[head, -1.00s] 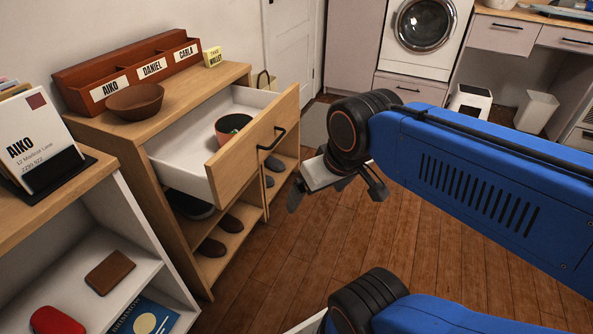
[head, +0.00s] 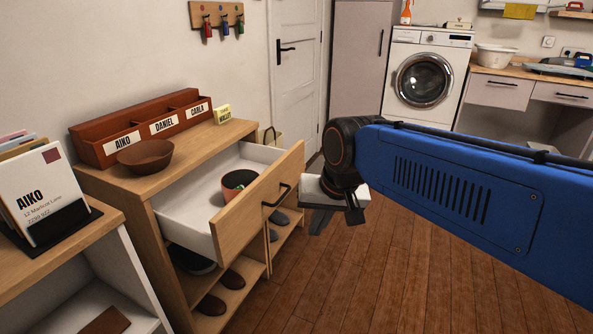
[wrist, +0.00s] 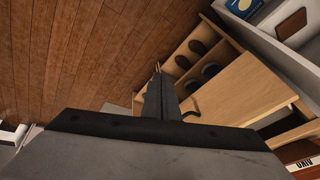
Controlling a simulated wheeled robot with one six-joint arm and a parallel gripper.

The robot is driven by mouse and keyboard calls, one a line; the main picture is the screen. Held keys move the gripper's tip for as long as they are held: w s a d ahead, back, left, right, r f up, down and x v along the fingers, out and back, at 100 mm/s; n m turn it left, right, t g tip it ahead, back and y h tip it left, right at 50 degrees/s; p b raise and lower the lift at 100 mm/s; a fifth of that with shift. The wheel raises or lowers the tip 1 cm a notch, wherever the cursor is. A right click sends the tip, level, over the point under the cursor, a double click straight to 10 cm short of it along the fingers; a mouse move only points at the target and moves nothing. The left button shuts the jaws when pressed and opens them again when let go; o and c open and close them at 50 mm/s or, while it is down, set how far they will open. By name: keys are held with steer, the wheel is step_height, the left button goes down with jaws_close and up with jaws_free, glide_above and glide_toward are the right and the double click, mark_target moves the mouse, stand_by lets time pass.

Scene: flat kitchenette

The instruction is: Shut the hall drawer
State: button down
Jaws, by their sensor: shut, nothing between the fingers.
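The hall drawer (head: 262,204) is pulled well out of the wooden shoe cabinet (head: 172,182) on the left. It has a pale wood front and a dark bar handle (head: 278,196).
A brown bowl (head: 146,156) and a red-brown named mail sorter (head: 140,128) stand on the cabinet top. Shoes (head: 230,280) lie on the shelves below the drawer. A white shelf unit with letters (head: 44,195) is at the near left. The wooden floor (head: 340,290) is clear.

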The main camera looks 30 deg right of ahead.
steer(key=w+d+r+m+y, duration=0.1)
steer(key=w+d+r+m, duration=0.3)
steer(key=w+d+m, duration=0.65)
steer(key=w+d+r+m+y, duration=0.1)
steer(key=w+d+r+m, duration=0.3)
steer(key=w+d+m, duration=0.65)
steer(key=w+a+f+m, duration=0.2)
steer(key=w+a+f, duration=0.5)
steer(key=f, duration=0.2)
steer(key=shift+w+f+m+g, duration=0.2)
steer(key=shift+w+m+g, duration=0.1)
steer(key=shift+a, duration=0.1)
glide_above(253, 168)
steer(key=shift+s+d, duration=0.2)
steer(key=shift+s, duration=0.05)
steer(key=shift+w+a+r, duration=0.1)
steer(key=shift+w+a, duration=0.1)
steer(key=shift+w, duration=0.1)
steer(key=shift+r, duration=0.1)
